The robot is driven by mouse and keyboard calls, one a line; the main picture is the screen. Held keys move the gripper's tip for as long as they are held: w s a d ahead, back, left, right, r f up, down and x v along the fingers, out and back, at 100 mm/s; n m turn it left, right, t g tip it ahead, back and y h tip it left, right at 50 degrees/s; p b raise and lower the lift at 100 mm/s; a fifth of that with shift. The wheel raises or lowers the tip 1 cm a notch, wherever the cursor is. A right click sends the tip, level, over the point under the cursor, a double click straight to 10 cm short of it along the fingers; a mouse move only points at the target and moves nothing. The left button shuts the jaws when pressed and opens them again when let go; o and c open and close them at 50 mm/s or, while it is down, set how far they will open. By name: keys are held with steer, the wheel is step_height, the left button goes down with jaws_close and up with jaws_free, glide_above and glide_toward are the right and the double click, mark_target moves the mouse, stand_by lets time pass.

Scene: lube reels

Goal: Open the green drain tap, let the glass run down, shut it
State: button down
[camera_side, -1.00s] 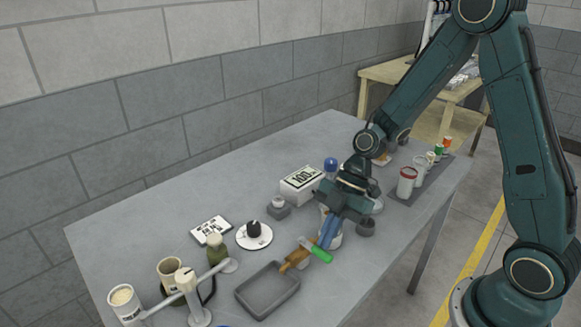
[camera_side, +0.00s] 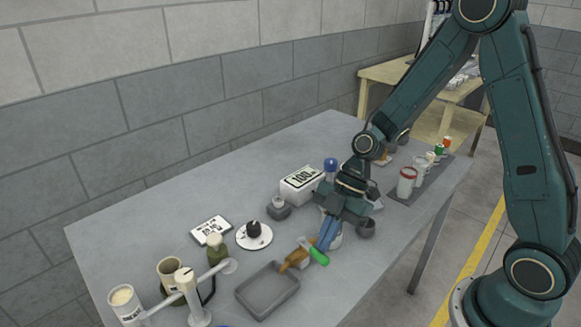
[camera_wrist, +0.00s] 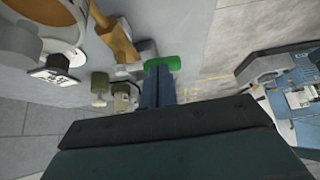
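The green tap handle (camera_side: 318,257) sits at the end of a brass-brown tap body (camera_side: 297,257), above the right end of the grey tray (camera_side: 266,291). In the wrist view the green handle (camera_wrist: 163,62) lies across the tips of my blue fingers, with the brass body (camera_wrist: 115,35) up and to the left. My gripper (camera_side: 325,244) points down at the handle, its fingers close together. The fingertips look in contact with the handle, but a grip around it does not show. A pale round vessel (camera_side: 337,240) is partly hidden behind the fingers; I cannot tell its level.
A white box marked 100 (camera_side: 301,184) stands behind the tap. A white dial with a black knob (camera_side: 254,235) is to the left. A mug (camera_side: 171,271), a cream-filled cup (camera_side: 125,303) and a white post stand front left. Red-topped jars (camera_side: 407,182) stand right on a dark mat.

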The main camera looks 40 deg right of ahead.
steer(key=shift+s+a, duration=0.15)
steer(key=shift+a, duration=0.7)
steer(key=shift+m+t, duration=0.5)
steer(key=shift+m, duration=0.3)
steer(key=a, duration=0.1)
steer(key=w+a, duration=0.2)
steer(key=a, duration=0.1)
steer(key=shift+d, duration=0.15)
steer(key=shift+w+d, duration=0.35)
steer(key=shift+d, duration=0.3)
steer(key=s+d+r, duration=0.1)
steer(key=s+r, duration=0.6)
steer(key=r, duration=0.4)
steer(key=shift+s+d+r, duration=0.3)
steer(key=shift+d, duration=0.1)
